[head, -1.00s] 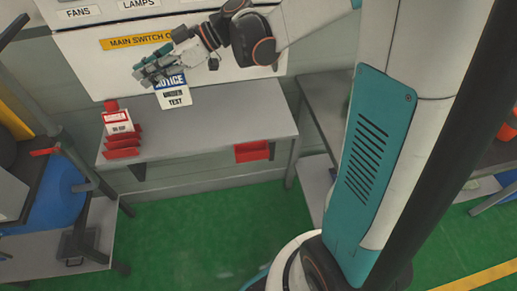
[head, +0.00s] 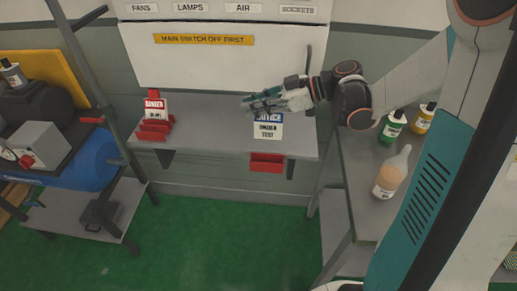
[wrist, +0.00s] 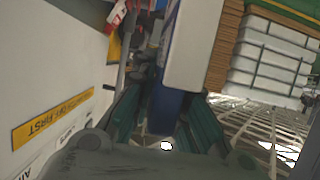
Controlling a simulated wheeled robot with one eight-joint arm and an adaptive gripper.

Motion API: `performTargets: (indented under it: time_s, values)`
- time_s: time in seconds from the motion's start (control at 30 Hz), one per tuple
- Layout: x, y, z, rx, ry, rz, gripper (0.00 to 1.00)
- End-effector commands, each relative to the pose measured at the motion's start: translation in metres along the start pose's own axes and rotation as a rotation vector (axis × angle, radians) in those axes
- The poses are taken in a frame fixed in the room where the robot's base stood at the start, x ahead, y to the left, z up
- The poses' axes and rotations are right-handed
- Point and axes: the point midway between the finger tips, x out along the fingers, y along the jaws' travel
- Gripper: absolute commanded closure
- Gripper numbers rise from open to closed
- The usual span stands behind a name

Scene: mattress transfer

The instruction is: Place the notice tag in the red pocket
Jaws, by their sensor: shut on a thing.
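The notice tag (head: 268,132) is a white card with a blue "NOTICE" header and the words "UNDER TEST". My gripper (head: 262,101) is shut on its top end, and the tag hangs upright below the fingers. In the wrist view my gripper (wrist: 165,118) has teal fingers on both sides of the tag's blue part (wrist: 164,103). The red pocket (head: 267,164) is on the front edge of the grey shelf, below the tag in the head view. The gap in depth between tag and pocket is hard to tell.
A red rack (head: 154,130) with a "DANGER" tag (head: 155,107) stands at the left of the grey shelf (head: 205,137). A white switch panel (head: 200,70) rises behind it. Bottles (head: 391,175) stand on a side table at right. The shelf's middle is clear.

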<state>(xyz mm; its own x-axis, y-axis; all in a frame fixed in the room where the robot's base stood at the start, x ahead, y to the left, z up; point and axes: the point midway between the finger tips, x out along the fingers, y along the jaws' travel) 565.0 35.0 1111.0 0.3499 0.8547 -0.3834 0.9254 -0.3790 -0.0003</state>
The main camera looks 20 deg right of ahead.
Motion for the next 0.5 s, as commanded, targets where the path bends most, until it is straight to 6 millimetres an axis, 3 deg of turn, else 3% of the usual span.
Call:
performTargets:
  time_s: [0.03, 0.23, 0.5]
  values:
    - [0.007, 0.001, 0.016, 0.0, 0.0, 0.0, 1.0]
    - [0.025, 0.001, 0.059, 0.0, 0.0, 0.0, 1.0]
    - [0.035, 0.0, 0.084, 0.0, 0.0, 0.0, 1.0]
